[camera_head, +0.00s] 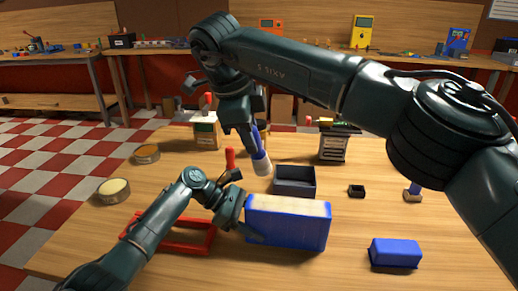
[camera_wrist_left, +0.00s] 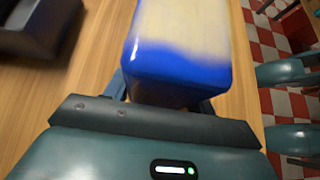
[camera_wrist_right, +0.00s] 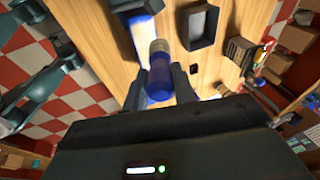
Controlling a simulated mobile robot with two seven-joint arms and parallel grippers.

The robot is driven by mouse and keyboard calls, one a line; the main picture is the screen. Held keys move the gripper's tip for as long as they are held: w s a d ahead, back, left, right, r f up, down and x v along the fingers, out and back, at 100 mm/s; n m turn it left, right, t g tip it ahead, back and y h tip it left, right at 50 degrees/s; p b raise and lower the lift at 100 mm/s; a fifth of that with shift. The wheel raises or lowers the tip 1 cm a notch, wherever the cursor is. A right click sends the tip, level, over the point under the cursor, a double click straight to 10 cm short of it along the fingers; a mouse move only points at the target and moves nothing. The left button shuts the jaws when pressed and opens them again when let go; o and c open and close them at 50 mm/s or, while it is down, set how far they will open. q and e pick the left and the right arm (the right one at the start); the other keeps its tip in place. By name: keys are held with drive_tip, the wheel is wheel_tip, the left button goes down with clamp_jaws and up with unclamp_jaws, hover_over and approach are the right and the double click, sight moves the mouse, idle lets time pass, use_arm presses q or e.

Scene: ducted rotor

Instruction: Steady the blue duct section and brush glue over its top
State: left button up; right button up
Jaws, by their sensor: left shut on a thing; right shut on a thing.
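The blue duct section (camera_head: 287,228) stands on the table, its upper face covered by a cream layer. In the left wrist view (camera_wrist_left: 180,75) this layer has an uneven edge and leaves a bare blue strip at the near end. My left gripper (camera_head: 240,216) is shut on the duct section's left end; its fingers are partly hidden. My right gripper (camera_head: 252,132) is shut on a brush (camera_head: 261,158) with a blue handle and pale tip. The tip points down, apart from the duct section and above and behind its left part. The brush also shows in the right wrist view (camera_wrist_right: 158,80).
A dark open tray (camera_head: 295,190) stands just behind the duct section. A red frame (camera_head: 205,247) lies at left, under my left arm. A blue block (camera_head: 395,253) lies at right. Two round tins (camera_head: 114,190) are at far left.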

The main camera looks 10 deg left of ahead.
idle(0.3)
use_arm(q)
drive_tip(key=o, duration=1)
